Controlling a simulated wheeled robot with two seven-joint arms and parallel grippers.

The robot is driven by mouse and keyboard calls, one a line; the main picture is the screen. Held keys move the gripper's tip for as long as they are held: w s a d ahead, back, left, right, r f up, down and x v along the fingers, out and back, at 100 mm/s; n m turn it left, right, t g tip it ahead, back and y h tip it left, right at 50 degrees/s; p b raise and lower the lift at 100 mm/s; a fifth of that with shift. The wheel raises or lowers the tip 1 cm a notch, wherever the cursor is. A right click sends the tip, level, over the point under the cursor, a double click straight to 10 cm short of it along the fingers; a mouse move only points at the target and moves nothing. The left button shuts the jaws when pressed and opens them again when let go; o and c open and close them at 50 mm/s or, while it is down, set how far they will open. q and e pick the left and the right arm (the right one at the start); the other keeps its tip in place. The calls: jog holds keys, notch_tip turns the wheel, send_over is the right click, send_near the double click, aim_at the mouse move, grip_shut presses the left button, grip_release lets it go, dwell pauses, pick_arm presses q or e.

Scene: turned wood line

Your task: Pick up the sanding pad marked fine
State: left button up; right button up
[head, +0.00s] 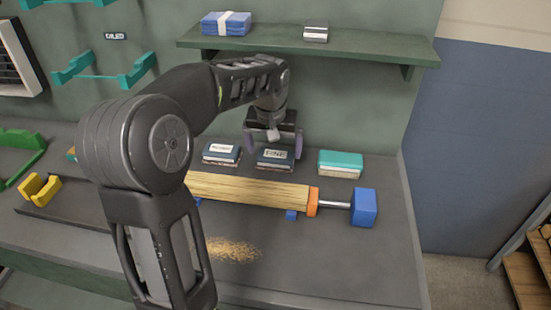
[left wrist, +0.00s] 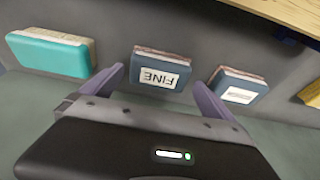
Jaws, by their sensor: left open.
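The sanding pad marked FINE (head: 275,159) is a dark blue block with a white label, lying on the grey bench between two other pads. It also shows in the left wrist view (left wrist: 160,69), where its label appears upside down. My left gripper (head: 273,150) is open above and behind this pad. In the left wrist view its two purple fingers (left wrist: 160,90) stand apart on either side of the pad's near edge, with nothing held. My right gripper is not in view.
A similar blue pad (head: 221,153) lies to the left and a teal pad (head: 340,164) to the right. A wooden piece (head: 250,190) in a blue and orange holder lies in front. A green shelf (head: 310,43) hangs above, with sawdust (head: 232,250) on the bench.

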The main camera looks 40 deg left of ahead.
aim_at(275, 155)
pick_arm(q)
jog(key=x, duration=0.3)
jog(key=shift+w+f, duration=0.15)
jog(key=shift+f, duration=0.15)
jog(key=shift+c, duration=0.3)
jog(key=c, duration=1.1)
